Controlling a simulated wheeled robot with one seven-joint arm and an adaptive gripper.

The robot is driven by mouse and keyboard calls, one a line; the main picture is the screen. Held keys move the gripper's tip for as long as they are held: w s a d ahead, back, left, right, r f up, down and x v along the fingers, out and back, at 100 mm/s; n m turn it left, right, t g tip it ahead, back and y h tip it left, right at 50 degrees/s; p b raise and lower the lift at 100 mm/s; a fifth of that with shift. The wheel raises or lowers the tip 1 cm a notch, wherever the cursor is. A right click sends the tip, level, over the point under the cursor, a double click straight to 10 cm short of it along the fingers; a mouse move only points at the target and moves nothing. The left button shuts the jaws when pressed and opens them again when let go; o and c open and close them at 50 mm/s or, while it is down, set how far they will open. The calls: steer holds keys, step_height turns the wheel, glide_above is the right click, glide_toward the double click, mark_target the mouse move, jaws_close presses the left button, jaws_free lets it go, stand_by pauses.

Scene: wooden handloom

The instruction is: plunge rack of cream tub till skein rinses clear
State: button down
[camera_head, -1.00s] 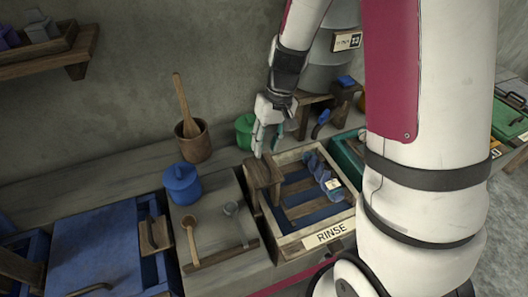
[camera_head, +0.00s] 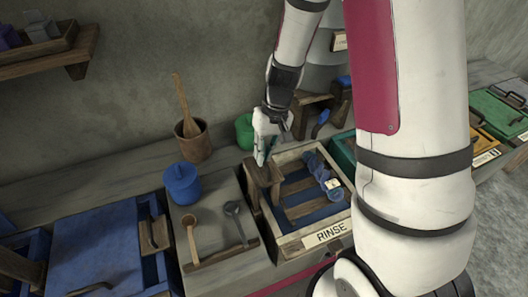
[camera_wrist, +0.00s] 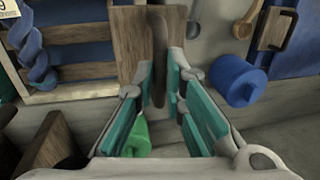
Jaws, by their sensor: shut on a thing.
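The cream tub (camera_head: 284,238) with its RINSE label stands on the bench. A wooden slatted rack (camera_head: 303,208) lies in it over dark blue liquid. A twisted blue skein (camera_head: 320,170) with a small pale tag rests along the rack's right side; part of it shows in the wrist view (camera_wrist: 33,55). The rack's upright wooden handle (camera_head: 264,176) stands at the tub's left side. My gripper (camera_head: 262,158) is at the top of this handle, shut on its brown grip (camera_wrist: 160,60), which lies between the teal finger pads.
A blue lidded jar (camera_head: 182,184) and two ladles, one wooden (camera_head: 191,240) and one grey (camera_head: 236,215), are left of the tub. A green vessel (camera_head: 244,130) stands close behind my gripper. A green tub (camera_head: 343,148) is to the right.

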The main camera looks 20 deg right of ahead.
step_height(320, 180, up, 3)
steer(key=shift+r+p, duration=0.2)
steer(key=shift+p, duration=0.55)
steer(key=c, duration=1.7)
jaws_free()
steer(key=shift+f, duration=0.1)
steer(key=shift+o, duration=0.2)
step_height(320, 180, up, 12)
steer(key=d, duration=0.2)
steer(key=shift+d, duration=0.15)
steer(key=shift+f, duration=0.15)
